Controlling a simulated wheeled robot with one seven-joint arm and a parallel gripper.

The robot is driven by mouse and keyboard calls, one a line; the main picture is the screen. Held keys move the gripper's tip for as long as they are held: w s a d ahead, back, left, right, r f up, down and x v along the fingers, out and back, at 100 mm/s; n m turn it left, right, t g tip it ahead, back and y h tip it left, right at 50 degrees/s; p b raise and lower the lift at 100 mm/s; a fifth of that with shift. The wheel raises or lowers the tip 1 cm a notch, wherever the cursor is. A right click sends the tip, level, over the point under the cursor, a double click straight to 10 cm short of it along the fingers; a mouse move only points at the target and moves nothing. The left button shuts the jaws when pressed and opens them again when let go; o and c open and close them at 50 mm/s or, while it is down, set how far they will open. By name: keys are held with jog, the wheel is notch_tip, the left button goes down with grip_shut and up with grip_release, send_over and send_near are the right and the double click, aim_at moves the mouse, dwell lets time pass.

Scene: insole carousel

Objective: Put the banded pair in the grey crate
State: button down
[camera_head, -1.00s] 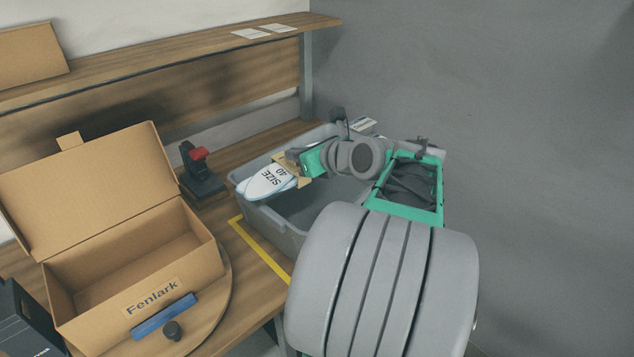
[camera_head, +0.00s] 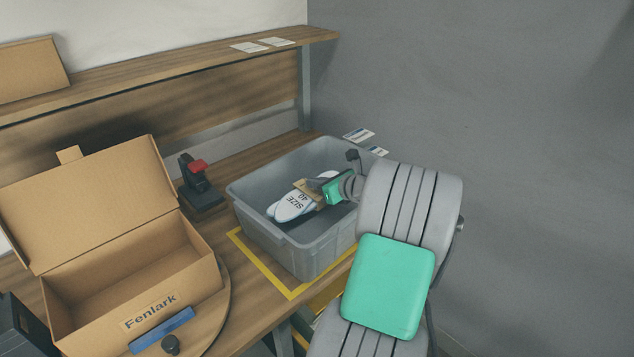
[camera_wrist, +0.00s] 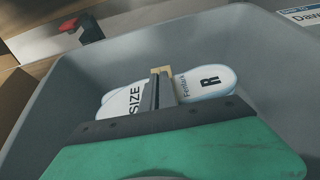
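The banded pair of white insoles (camera_head: 290,207) is inside the grey crate, with "SIZE 40" showing in the head view and a tan band (camera_head: 308,190) around its middle. It also shows in the wrist view (camera_wrist: 209,82), where an "R" and "Fenlark" are readable. My gripper (camera_head: 322,188) reaches down into the grey crate (camera_head: 296,244) and its fingers are shut on the pair at the band. The wrist view shows the fingers (camera_wrist: 160,90) closed over the band. Whether the pair touches the crate floor I cannot tell.
An open cardboard box (camera_head: 205,275) marked "Fenlark" stands on a round wooden turntable (camera_head: 222,300) at left. A black device with a red top (camera_head: 198,180) stands between box and crate. Yellow tape (camera_head: 262,270) borders the crate. A shelf (camera_head: 180,72) runs behind.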

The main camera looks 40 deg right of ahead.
jog(key=shift+f, duration=0.6)
jog(key=c, duration=1.7)
grip_release()
jog(key=shift+r, duration=0.3)
jog(key=v, duration=1.2)
jog(key=shift+r, duration=0.3)
jog(key=shift+s, duration=0.1)
